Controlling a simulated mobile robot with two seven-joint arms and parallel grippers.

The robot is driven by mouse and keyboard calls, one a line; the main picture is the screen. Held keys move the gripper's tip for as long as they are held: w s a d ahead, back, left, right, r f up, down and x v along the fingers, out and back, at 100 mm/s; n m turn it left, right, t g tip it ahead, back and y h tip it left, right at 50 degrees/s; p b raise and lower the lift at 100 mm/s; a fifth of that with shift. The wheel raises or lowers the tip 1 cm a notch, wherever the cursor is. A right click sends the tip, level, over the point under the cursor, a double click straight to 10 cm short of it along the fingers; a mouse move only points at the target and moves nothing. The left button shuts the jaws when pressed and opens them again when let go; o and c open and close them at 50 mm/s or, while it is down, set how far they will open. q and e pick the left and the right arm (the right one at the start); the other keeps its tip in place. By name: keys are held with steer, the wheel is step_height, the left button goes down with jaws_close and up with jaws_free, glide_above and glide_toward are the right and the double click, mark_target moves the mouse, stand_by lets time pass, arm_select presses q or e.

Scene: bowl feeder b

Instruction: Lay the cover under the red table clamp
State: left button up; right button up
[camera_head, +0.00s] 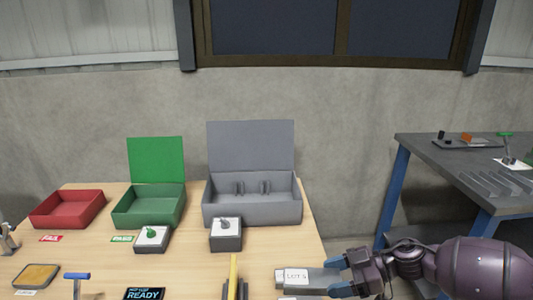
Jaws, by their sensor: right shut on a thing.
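My right gripper (338,277) reaches in from the lower right, its blue fingers shut on a flat grey metal piece (318,277) at the table's right front edge. This may be the cover; its shape is partly hidden by the fingers. A white label (297,275) that seems to read "Lot" shows at its left end. I cannot make out a red table clamp. A clamp-like fixture with a blue handle (76,276) stands at the front left.
The wooden table (185,262) holds a red bin (68,221), an open green box (150,219) and an open grey box (253,213). Two small boxes with knobs stand before them. A yellow upright piece (233,270) is front centre. A grey bench (450,172) stands right.

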steer(key=w+a+r+m+t+h, duration=0.1)
steer(key=w+a+r+m+t, duration=0.2)
steer(key=w+r+m+t, duration=0.3)
step_height(320, 180, up, 9)
steer(key=m+t+h+p, duration=0.3)
steer(key=m+t+h, duration=0.2)
steer(key=m+h, duration=0.25)
glide_above(328, 278)
arm_select(q)
steer(key=shift+t, duration=0.4)
step_height(328, 278, up, 6)
steer(key=p, duration=0.3)
steer(key=shift+a+f+p, duration=0.1)
steer(key=shift+a+p, duration=0.05)
steer(key=shift+p, duration=0.2)
arm_select(e)
steer(key=s+d+f+m+h, duration=0.1)
steer(key=s+d+h, duration=0.1)
steer(key=s, duration=0.4)
steer(key=s+d+f+m+t+h, duration=0.1)
steer(key=s+d+f+m+h, duration=0.1)
steer(key=s, duration=0.5)
steer(key=shift+d+h, duration=0.45)
steer(key=shift+d, duration=0.45)
arm_select(q)
steer(key=shift+w, duration=0.15)
arm_select(e)
steer(key=shift+w+m, duration=0.1)
steer(key=shift+m, duration=0.15)
